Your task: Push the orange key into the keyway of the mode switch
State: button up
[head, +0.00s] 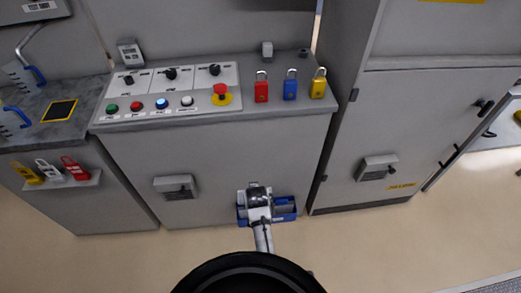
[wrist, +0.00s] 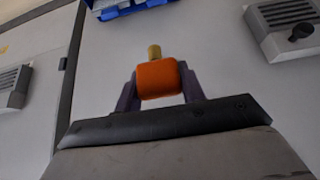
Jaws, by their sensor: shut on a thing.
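My gripper (head: 257,188) is in front of the grey cabinet, low and near its middle, in the head view. In the wrist view its two dark fingers (wrist: 158,90) are shut on the orange key (wrist: 158,80), one on each side. The key has a thick orange body and a short brass tip pointing away from the gripper. The key is not discernible in the head view. The sloped control panel (head: 190,97) carries several black rotary switches, one of them at its middle (head: 170,73). I cannot tell which is the mode switch, and no keyway can be made out.
A blue tray (head: 285,214) sits beside and behind my gripper. The panel has coloured buttons and a red emergency stop (head: 221,92). Red (head: 261,91), blue (head: 290,88) and yellow (head: 318,87) padlocks stand right of it. A grey latch box (head: 176,187) juts from the cabinet front.

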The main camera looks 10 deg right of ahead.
jog(key=s+a+f, duration=0.2)
jog(key=s+f, duration=0.1)
jog(key=f, duration=0.4)
jog(key=s+a+f, duration=0.1)
jog(key=s+f, duration=0.2)
jog(key=f, duration=0.4)
jog(key=shift+a, duration=0.35)
